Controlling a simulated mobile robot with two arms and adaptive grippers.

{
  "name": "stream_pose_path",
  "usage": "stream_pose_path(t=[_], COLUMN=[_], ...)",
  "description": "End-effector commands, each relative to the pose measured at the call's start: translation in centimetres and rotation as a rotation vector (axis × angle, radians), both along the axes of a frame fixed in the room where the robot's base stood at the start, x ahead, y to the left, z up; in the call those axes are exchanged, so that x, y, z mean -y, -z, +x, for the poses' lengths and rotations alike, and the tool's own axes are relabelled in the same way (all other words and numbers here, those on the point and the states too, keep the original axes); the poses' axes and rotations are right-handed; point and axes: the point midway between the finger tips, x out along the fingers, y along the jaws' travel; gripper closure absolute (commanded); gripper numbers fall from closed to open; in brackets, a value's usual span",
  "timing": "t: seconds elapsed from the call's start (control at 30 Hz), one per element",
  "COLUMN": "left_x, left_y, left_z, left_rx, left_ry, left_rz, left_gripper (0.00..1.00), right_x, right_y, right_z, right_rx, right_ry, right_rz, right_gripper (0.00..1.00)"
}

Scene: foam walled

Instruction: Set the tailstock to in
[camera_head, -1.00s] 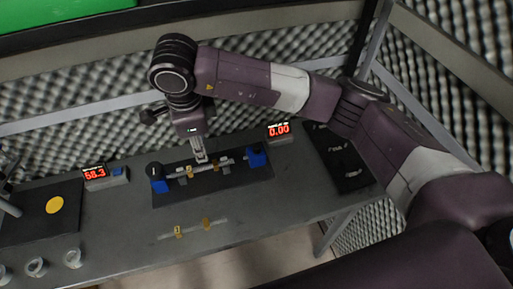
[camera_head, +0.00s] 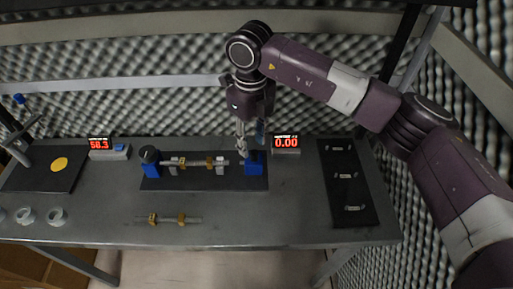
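A bench fixture on a dark base plate (camera_head: 205,184) has a blue block with a black knob (camera_head: 151,163) at its left end. A second blue block (camera_head: 255,163) stands at its right end; I take it for the tailstock. A rod with brass-coloured collars (camera_head: 190,163) lies between them. My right gripper (camera_head: 242,152) points down at the left side of the right block, very close to it. I cannot tell whether it touches, and its fingers are too small to judge their opening. My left gripper is not in view.
A display reading 0.00 (camera_head: 286,143) stands behind the right block, another reading 58.3 (camera_head: 107,149) at left. A loose rod with collars (camera_head: 166,219) lies in front. A dark mat (camera_head: 347,200) holds small metal parts at right. Foam walls rise behind and at right.

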Motion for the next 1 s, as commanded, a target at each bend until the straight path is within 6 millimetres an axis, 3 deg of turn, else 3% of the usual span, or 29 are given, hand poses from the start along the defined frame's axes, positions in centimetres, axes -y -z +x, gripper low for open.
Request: stream_pose_path(t=[0.13, 0.3, 0.43, 0.6, 0.9, 1.0], left_x=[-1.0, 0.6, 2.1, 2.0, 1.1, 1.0], left_y=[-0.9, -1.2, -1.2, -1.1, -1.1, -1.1], left_z=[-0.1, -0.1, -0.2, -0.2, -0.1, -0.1], left_rx=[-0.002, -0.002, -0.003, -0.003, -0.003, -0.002], left_ry=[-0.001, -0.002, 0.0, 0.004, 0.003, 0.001], left_rz=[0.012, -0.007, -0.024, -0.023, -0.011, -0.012], left_gripper=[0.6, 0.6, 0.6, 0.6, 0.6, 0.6], right_x=[0.1, 0.1, 0.1, 0.1, 0.1, 0.1], right_y=[2.1, 3.7, 4.0, 4.0, 4.0, 4.0], right_z=[-0.1, 0.0, 0.0, 0.0, 0.0, 0.0], right_rx=[-0.004, -0.001, 0.001, 0.001, 0.001, 0.001], right_ry=[0.002, 0.0, -0.001, -0.001, -0.001, -0.001], right_rz=[-0.002, -0.001, -0.001, -0.001, -0.001, -0.001], right_gripper=[0.66, 0.66, 0.66, 0.66, 0.99, 1.0])
